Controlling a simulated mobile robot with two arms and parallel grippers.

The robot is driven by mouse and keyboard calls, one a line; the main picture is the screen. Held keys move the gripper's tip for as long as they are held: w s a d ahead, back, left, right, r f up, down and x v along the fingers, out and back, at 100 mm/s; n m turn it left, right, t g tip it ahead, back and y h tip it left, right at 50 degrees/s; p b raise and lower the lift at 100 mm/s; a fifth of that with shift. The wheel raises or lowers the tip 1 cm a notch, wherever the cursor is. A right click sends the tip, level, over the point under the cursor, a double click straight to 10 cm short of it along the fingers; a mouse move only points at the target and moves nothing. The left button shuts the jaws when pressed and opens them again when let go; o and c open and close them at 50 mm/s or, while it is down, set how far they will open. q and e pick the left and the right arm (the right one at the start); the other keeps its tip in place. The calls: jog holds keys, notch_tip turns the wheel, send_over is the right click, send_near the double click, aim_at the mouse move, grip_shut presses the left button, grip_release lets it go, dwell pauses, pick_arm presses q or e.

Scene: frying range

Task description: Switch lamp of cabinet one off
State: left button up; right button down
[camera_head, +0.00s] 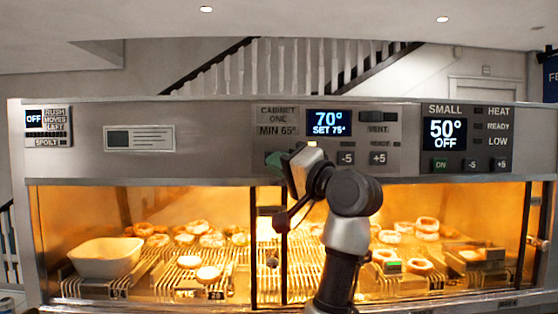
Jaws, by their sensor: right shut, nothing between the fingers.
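The cabinet one panel (265,118) is in the head view, above the lit glass front. Its display (329,123) reads 70° and SET 75°. A green button (272,158) shows at the panel's lower left, partly covered by my right gripper (288,157). My right gripper is shut and empty, with its tips at or just before this button; I cannot tell whether they touch. To its right are the -5 button (346,158) and the +5 button (378,158). I see no label reading lamp; the gripper hides part of the panel. The cabinet glows warm orange inside. My left gripper is not in view.
The small cabinet panel (466,137) at the right reads 50° OFF. Behind the glass are a white bowl (104,258) and several round baked items on wire racks. A small OFF display (34,119) sits at the far left. A staircase rises behind.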

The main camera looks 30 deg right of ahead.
jog(key=shift+w+d, duration=0.1)
jog(key=shift+w, duration=0.1)
dwell(0.4)
jog(key=shift+w+d, duration=0.15)
jog(key=shift+w, duration=0.05)
jog(key=shift+s, duration=0.15)
jog(key=shift+s+a, duration=0.2)
dwell(0.4)
jog(key=s+a, duration=0.3)
jog(key=s, duration=0.2)
jog(key=shift+b, duration=0.3)
jog(key=shift+s+a+f, duration=0.1)
dwell(0.5)
